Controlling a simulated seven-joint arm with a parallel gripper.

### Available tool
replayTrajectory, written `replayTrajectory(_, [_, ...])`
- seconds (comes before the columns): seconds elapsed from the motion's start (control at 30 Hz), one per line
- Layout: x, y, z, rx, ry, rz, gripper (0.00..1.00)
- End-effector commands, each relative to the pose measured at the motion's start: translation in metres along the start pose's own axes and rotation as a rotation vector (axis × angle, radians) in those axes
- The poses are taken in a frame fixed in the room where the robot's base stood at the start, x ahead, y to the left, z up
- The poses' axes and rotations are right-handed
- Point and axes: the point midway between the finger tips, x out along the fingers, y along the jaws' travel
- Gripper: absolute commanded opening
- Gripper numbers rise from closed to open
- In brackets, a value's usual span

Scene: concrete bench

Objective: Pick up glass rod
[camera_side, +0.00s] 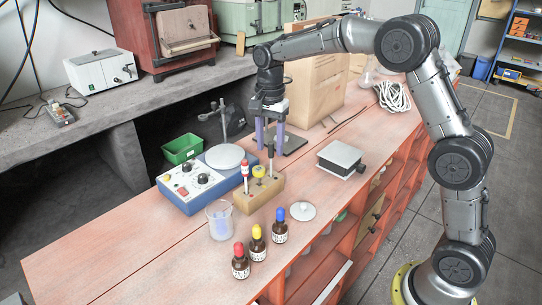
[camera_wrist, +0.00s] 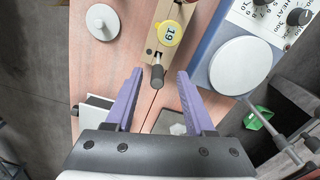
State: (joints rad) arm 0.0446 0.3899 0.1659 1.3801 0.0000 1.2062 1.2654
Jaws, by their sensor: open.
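My gripper (camera_side: 269,136) is open and empty, with purple fingers pointing down just behind a wooden block (camera_side: 262,196). In the wrist view my gripper (camera_wrist: 160,74) has its two fingertips well apart. A dark grey-capped upright rod (camera_wrist: 157,78) stands at the near end of the block and appears between the fingertips there. In the side view this dark-topped rod (camera_side: 270,158) stands in the block, below my gripper. I cannot tell if it is the glass rod. The block also holds a red-and-white piece (camera_side: 245,172) and a yellow stopper (camera_side: 259,171), marked 19 in the wrist view.
A blue hotplate (camera_side: 187,190) with a round white top and stand stands left of the block. A beaker (camera_side: 220,219), several dropper bottles (camera_side: 258,243) and a white lid (camera_side: 302,211) stand in front. A small platform (camera_side: 340,158) is to the right, a cardboard box (camera_side: 316,88) behind.

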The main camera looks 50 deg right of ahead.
Motion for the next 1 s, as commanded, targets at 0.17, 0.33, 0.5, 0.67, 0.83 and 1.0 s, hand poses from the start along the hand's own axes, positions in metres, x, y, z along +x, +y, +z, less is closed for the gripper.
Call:
replayTrajectory(0.17, [0.011, 0.001, 0.0, 0.0, 0.0, 0.002, 0.54])
replayTrajectory(0.33, [0.034, 0.004, 0.002, 0.0, -0.001, 0.004, 0.54])
replayTrajectory(0.5, [0.054, 0.004, 0.002, 0.0, -0.001, 0.003, 0.54])
replayTrajectory(0.67, [0.059, 0.003, 0.001, 0.0, 0.0, -0.001, 0.54])
replayTrajectory(0.83, [0.059, 0.003, 0.001, 0.0, 0.0, -0.001, 0.51])
replayTrajectory(1.0, [0.059, 0.003, 0.001, 0.0, 0.0, -0.001, 0.2])
